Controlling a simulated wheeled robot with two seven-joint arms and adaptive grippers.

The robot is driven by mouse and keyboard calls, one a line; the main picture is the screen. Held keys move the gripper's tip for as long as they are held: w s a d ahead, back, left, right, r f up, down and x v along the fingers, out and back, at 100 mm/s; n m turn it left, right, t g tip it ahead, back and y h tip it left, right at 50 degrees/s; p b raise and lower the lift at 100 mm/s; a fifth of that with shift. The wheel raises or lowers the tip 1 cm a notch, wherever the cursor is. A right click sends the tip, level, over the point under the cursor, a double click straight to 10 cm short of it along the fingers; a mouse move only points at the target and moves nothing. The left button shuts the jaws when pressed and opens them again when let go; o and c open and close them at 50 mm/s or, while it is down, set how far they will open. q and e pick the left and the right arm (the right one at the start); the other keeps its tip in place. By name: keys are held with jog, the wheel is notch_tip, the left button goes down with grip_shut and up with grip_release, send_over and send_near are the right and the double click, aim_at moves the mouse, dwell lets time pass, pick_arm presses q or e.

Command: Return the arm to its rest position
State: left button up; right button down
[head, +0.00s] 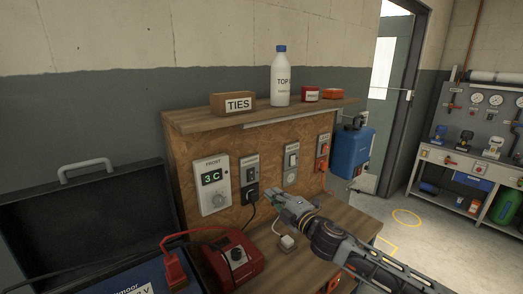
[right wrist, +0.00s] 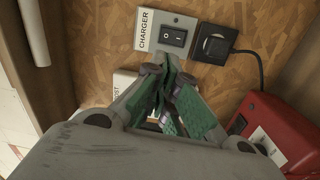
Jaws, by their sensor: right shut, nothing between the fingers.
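My right gripper (head: 283,203) is in front of the orange-brown board, above the bench top. Its fingers (right wrist: 170,78) are closed together with nothing between them. In the right wrist view the fingertips lie just below the charger switch plate (right wrist: 165,33) and cover much of a white plate behind. The charger switch also shows in the head view (head: 250,168), with a black plug (head: 249,193) under it. My left gripper is out of view.
A red charger (head: 233,258) and a small white block (head: 287,243) are on the bench. The frost thermostat (head: 212,185) is on the board. An open black case (head: 85,210) stands left. The shelf (head: 200,120) holds a bottle (head: 281,80) and boxes. The floor at right is open.

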jog(key=s+d+f+m+g+h, duration=0.2)
jog(key=s+d+f+m+h, duration=0.2)
jog(key=s+f+m, duration=0.45)
jog(key=s+d+f+m+g+h, duration=0.35)
jog(key=s+f+m, duration=0.35)
jog(key=f, duration=0.3)
jog(key=s+d+f+m+g+h, duration=0.1)
jog(key=s+d+f+m+g, duration=0.3)
jog(key=s, duration=0.6)
jog(key=s+d+f+m+g+h, duration=0.25)
jog(key=s+d+f, duration=0.35)
jog(key=s, duration=0.4)
notch_tip(320, 180, down, 32)
jog(key=s+f+g+y, duration=0.1)
jog(key=s, duration=0.1)
jog(key=s+d+f, duration=0.2)
jog(key=s+f, duration=0.8)
jog(key=s, duration=0.1)
jog(key=s+d+f+n+g, duration=0.1)
jog(key=s+f, duration=0.8)
jog(key=s, duration=0.2)
jog(key=shift+s+d+f+g, duration=0.3)
jog(key=shift+s+d+f, duration=0.1)
